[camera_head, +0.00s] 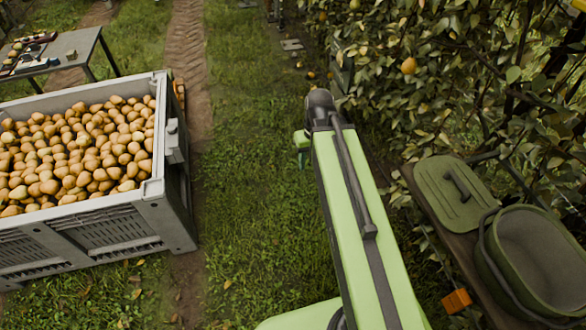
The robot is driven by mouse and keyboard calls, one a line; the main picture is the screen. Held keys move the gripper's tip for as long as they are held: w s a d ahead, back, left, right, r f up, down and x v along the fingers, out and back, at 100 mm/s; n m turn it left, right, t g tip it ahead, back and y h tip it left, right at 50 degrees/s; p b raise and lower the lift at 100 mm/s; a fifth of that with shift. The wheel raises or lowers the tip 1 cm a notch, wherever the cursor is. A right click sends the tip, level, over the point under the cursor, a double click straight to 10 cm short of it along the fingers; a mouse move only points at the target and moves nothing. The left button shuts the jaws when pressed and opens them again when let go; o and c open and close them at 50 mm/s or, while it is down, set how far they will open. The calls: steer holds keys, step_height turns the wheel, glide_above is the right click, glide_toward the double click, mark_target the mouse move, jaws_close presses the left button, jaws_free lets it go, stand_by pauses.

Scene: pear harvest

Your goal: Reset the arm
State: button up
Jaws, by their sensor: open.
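My green arm reaches up the middle of the picture and ends at a dark joint. A small green part shows just left of and below that joint, and I cannot tell which part of the arm it is. My gripper's fingers do not show; they are hidden behind the arm or out of the picture. No fruit is seen held.
A grey bin (148,215) full of pears stands at left. A table (68,47) is behind it. Pear foliage (440,75) with a hanging pear (409,65) lines the right. A green container (535,262) and its lid (456,192) sit lower right. Grass (250,190) between is clear.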

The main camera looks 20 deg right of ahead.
steer(key=s+a, duration=0.1)
steer(key=a, duration=0.6)
steer(key=shift+s+h, duration=0.15)
steer(key=shift+h, duration=0.15)
